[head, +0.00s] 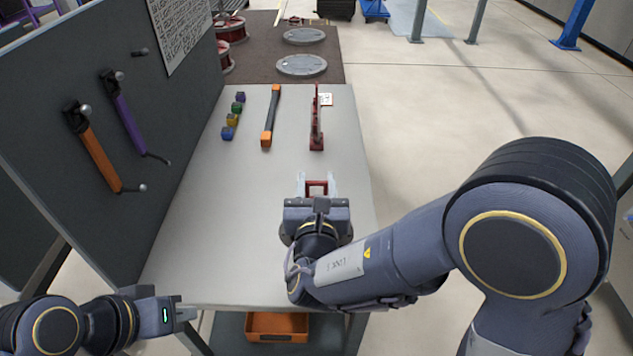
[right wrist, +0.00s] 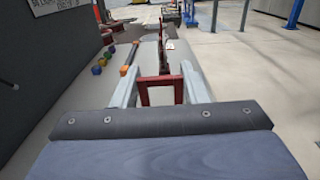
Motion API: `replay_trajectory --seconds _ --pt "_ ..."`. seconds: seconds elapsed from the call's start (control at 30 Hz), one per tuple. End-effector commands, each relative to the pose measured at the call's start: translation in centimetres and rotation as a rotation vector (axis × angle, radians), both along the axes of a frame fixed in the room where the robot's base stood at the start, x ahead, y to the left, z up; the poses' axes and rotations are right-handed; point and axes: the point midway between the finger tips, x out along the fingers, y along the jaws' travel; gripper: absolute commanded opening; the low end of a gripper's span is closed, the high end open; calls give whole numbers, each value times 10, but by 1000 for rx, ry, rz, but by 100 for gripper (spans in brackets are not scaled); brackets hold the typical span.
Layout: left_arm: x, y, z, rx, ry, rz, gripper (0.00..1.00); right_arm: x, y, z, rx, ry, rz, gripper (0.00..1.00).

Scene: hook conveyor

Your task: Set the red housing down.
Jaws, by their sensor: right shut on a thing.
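The red housing (head: 317,183) is a small red open frame. It sits between the fingers of my right gripper (head: 317,187), which is shut on it over the right half of the grey table. In the right wrist view the housing (right wrist: 160,84) shows between the two pale fingers. I cannot tell whether its underside touches the tabletop. My left gripper (head: 186,313) is at the lower left, by the table's front left corner, with nothing seen in it; I cannot tell whether it is open.
On the grey table (head: 215,235), a red upright stand (head: 317,125), an orange-and-black bar (head: 271,117) and several small coloured blocks (head: 233,115) stand farther back. A dark tool panel (head: 60,160) borders the left. An orange bin (head: 277,326) is below the front edge. The table's left middle is clear.

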Motion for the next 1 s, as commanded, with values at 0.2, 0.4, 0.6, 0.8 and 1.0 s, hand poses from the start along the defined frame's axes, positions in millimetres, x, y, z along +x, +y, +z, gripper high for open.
replay_trajectory --seconds 0.2,0.4,0.6,0.8,1.0 --pt "0 0 -2 0 0 0 0 0 0 -2 0 1 0 57" --pt "0 0 -2 0 0 0 0 0 0 -2 0 1 0 61" --pt "0 0 4 0 0 0 0 0 0 4 0 1 0 61" --pt "0 0 -6 0 0 0 0 -33 1 0 0 1 6 61" --pt "0 0 -13 0 0 0 0 -78 1 0 -1 -1 6 61"
